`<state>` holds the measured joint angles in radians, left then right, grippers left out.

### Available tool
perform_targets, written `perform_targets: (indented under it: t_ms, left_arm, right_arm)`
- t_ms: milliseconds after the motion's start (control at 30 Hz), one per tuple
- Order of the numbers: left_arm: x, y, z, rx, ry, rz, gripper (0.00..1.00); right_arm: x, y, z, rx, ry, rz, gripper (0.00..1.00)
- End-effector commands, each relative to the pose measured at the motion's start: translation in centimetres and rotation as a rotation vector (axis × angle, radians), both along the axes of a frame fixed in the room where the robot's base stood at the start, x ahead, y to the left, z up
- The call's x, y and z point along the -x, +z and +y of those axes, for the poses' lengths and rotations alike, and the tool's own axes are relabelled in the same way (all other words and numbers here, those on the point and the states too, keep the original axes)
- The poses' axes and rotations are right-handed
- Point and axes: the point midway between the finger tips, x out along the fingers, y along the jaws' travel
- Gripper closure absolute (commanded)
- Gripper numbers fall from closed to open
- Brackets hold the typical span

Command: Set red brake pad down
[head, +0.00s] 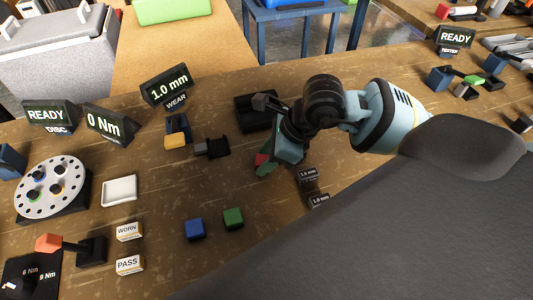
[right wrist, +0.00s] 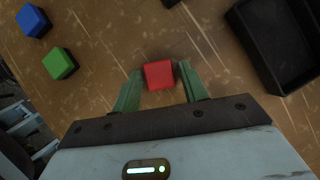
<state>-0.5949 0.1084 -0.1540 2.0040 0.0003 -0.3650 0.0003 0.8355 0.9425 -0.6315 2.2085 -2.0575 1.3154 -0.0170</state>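The red brake pad (right wrist: 159,75) is a small red block. In the right wrist view it lies between the two green fingers of my right gripper (right wrist: 160,72), with a thin gap showing on each side. In the head view the pad (head: 262,159) is partly hidden by the fingers of my right gripper (head: 268,164), low over the wooden bench. The pad looks about the same size as the blocks on the bench; its contact with the wood is hidden. My left gripper is not in view.
A green block (head: 233,218) and a blue block (head: 195,229) sit on the bench (head: 160,205). A black tray (head: 256,112) lies behind my right gripper. A wear display (head: 167,86) stands further back.

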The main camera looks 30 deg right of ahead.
Motion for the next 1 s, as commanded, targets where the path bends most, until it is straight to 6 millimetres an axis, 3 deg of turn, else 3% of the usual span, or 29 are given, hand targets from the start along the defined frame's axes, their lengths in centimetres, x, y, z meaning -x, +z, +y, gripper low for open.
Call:
perform_targets:
  t_ms: [467,1000]
  left_arm:
    - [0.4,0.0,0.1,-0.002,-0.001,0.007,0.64]
    - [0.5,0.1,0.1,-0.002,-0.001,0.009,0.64]
  right_arm:
    - [0.1,0.9,-0.2,0.002,-0.001,-0.004,0.48]
    - [2.9,9.2,-4.1,0.003,-0.002,-0.004,0.48]
